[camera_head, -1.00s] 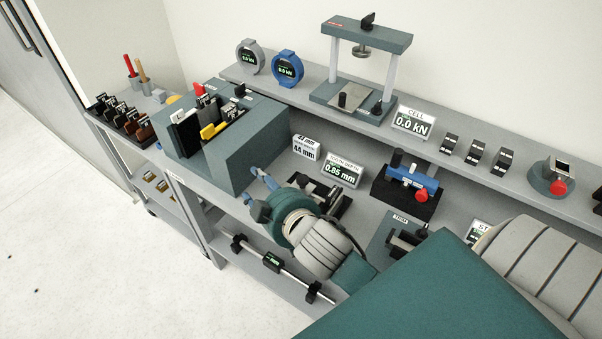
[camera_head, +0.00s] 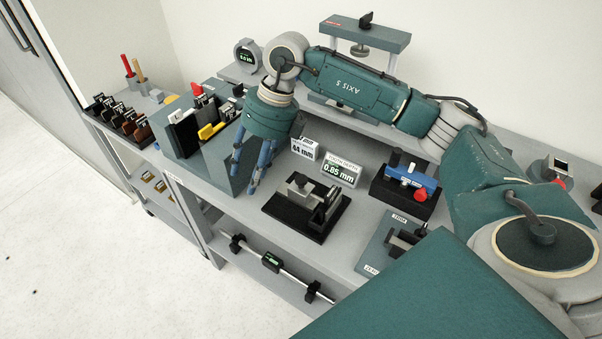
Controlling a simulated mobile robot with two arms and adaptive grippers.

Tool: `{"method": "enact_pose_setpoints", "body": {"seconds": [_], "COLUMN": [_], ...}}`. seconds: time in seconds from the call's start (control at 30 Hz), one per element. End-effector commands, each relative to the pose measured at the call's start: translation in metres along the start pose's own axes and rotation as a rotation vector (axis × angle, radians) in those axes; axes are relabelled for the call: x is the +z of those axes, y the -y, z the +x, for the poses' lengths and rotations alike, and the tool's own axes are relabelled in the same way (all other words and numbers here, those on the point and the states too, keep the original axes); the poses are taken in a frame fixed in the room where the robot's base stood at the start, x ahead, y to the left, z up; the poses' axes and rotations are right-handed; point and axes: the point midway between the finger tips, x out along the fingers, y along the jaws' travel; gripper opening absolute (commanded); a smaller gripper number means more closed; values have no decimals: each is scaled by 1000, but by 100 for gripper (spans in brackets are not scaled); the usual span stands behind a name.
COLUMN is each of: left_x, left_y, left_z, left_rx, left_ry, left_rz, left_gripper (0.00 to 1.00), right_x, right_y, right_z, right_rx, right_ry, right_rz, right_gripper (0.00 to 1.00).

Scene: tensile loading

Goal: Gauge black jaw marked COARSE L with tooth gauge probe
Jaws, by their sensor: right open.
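A gauge fixture with a black base (camera_head: 283,212) stands on the bench, with a grey block and a dark upright piece on it. A display in front of the wall side reads 0.85 mm (camera_head: 340,170). I cannot tell whether the dark piece is the jaw marked COARSE L, and no such marking is readable. The probe is too small to make out. My right gripper (camera_head: 245,181) is open, its blue fingers pointing down over the front right of the teal block, left of the fixture. Nothing shows between the fingers. My left gripper is not in view.
The teal block (camera_head: 205,165) holds black, white and yellow-handled pieces. Several dark and brown jaw-like pieces (camera_head: 120,117) stand on the left cart. A blue clamp device (camera_head: 410,178) stands to the right. My right arm crosses in front of the back shelf.

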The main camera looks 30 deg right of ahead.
Motion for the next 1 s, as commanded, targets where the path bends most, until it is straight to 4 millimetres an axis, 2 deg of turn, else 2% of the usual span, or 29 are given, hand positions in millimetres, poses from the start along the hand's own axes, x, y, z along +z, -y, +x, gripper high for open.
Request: {"method": "enact_pose_setpoints", "body": {"seconds": [0.03,0.1,0.2,0.3,0.47,0.8,1.0], "left_x": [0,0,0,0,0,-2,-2], "left_y": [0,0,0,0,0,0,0], "left_z": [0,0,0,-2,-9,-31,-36], "left_rx": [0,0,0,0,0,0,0], "left_ry": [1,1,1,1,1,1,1], "left_rz": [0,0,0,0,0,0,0], "left_gripper": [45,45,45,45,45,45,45], "right_x": [-1,-8,-16,-21,-24,-31,-32], "right_y": [34,70,99,110,117,137,143], "right_z": [-19,-40,-60,-66,-50,9,29], "right_rx": [-107,-224,-321,-358,-361,-356,-355], "right_ry": [-17,-47,-74,-87,-92,-91,-88], "right_rz": [38,89,141,161,162,160,158], "right_gripper": [45,45,45,45,45,45,45]}}
